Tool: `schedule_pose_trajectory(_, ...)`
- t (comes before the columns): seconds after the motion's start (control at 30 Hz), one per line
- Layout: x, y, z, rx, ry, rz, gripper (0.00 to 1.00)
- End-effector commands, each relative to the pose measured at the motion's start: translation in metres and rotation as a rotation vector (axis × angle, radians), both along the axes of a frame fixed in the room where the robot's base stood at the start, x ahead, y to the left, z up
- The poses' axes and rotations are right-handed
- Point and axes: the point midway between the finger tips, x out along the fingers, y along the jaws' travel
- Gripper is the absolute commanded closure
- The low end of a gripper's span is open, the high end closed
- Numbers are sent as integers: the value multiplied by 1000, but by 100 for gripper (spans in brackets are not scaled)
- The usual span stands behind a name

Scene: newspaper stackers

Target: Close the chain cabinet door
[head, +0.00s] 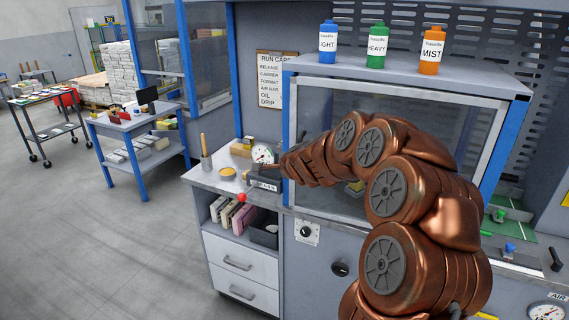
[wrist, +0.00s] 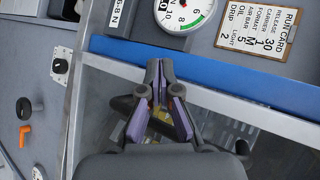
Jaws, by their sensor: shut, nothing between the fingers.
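The chain cabinet door (head: 398,98) is a clear panel in a pale metal frame, set in a blue-edged cabinet under a grey shelf. My copper arm covers much of it in the head view. In the wrist view the door's metal frame (wrist: 215,102) runs along a blue post (wrist: 225,82). My gripper (wrist: 160,64) is shut and empty, its fingertips over the frame near the blue post. I cannot tell whether they touch it. I cannot tell how far the door stands open. Yellow and dark parts show through the panel.
Blue, green and orange bottles (head: 376,46) stand on the shelf above. A dial gauge (wrist: 183,10) and a run card (wrist: 258,28) are beyond the blue post. A red-ball lever (head: 242,197) sticks out at the left counter. Knobs (head: 306,232) sit below the door.

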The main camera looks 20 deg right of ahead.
Motion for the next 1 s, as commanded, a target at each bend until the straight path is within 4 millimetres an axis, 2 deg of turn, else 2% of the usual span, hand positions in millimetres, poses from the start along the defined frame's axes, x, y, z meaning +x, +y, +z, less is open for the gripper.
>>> schedule_pose_trajectory(0.3, -3, -9, -1, 0, 1, -17, 100)
schedule_pose_trajectory(0.57, -4, -8, 0, 0, 1, -17, 100)
schedule_pose_trajectory(0.67, -6, -3, 0, 1, 1, -16, 100)
schedule_pose_trajectory(0.87, -20, 21, -1, 2, 3, -16, 100)
schedule_pose_trajectory(1.0, -31, 33, 10, -4, -3, -17, 100)
